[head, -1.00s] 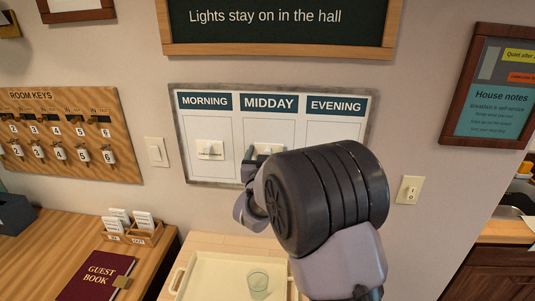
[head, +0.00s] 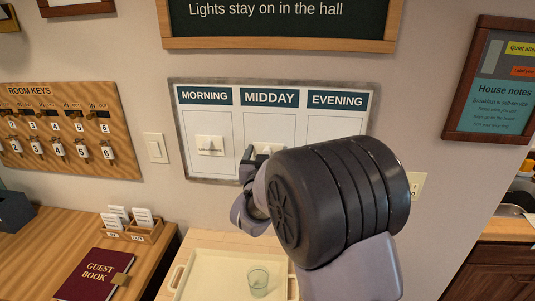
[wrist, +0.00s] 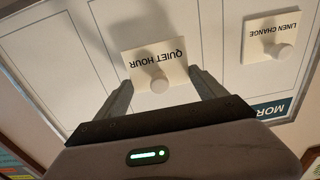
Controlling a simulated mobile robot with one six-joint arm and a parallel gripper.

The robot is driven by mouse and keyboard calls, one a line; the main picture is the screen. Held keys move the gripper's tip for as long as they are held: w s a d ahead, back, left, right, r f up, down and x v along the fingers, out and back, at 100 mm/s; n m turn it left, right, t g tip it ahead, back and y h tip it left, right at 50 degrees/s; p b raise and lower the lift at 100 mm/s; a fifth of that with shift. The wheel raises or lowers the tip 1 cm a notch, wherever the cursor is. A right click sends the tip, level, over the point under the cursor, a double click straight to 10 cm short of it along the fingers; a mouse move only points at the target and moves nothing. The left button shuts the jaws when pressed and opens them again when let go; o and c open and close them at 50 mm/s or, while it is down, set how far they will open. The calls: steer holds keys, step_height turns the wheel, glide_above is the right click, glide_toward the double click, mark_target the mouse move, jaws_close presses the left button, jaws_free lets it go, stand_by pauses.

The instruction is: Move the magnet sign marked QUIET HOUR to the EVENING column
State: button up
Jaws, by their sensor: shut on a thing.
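The QUIET HOUR sign (wrist: 150,52) is a cream magnet plate with a round knob, upside down in the wrist view. My gripper (wrist: 162,77) is shut on it, one finger at each side. In the head view the sign (head: 266,147) is at the MIDDAY column, mostly hidden behind my gripper (head: 256,158). I cannot tell whether it touches the board. The white board (head: 228,165) has MORNING, MIDDAY and EVENING columns. The EVENING column (head: 335,125) looks bare in its upper part; my wrist hides its lower part.
The LINEN CHANGE sign (head: 210,145) is in the MORNING column; it also shows in the wrist view (wrist: 271,36). A light switch (head: 416,184) is right of the board. Below stands a tray (head: 205,270) with a glass (head: 258,281). A key rack (head: 70,130) hangs left.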

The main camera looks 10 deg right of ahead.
steer(key=shift+b+v, duration=0.65)
steer(key=shift+v, duration=0.65)
